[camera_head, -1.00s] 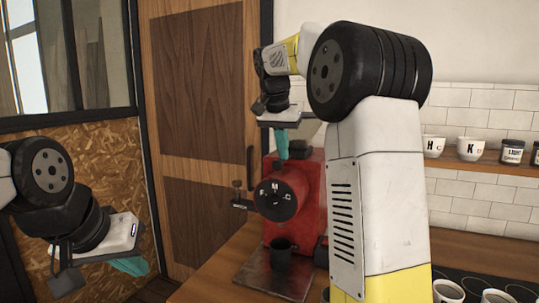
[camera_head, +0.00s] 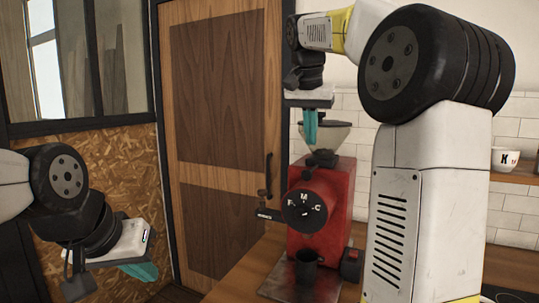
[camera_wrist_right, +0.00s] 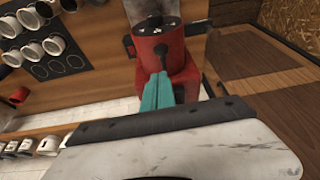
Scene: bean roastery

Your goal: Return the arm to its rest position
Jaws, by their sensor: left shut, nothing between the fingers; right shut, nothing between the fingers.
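My right arm (camera_head: 425,200) rises on the right of the head view and bends left at the top. Its gripper (camera_head: 311,128) points down with teal fingers shut and empty, in front of the grinder's hopper in the picture. The right wrist view shows the teal fingers (camera_wrist_right: 157,98) together, with the red grinder beyond them. My left gripper (camera_head: 140,270) is low on the left in the head view. Its teal fingers are shut and empty, in front of the chipboard wall.
A red grinder (camera_head: 335,195) stands on the wooden counter (camera_head: 238,268) with a dark cup (camera_head: 306,268) below its front. A wooden door (camera_head: 220,140) is behind. Several cups (camera_wrist_right: 50,45) show at upper left in the right wrist view. A white cup (camera_head: 504,159) sits on the shelf.

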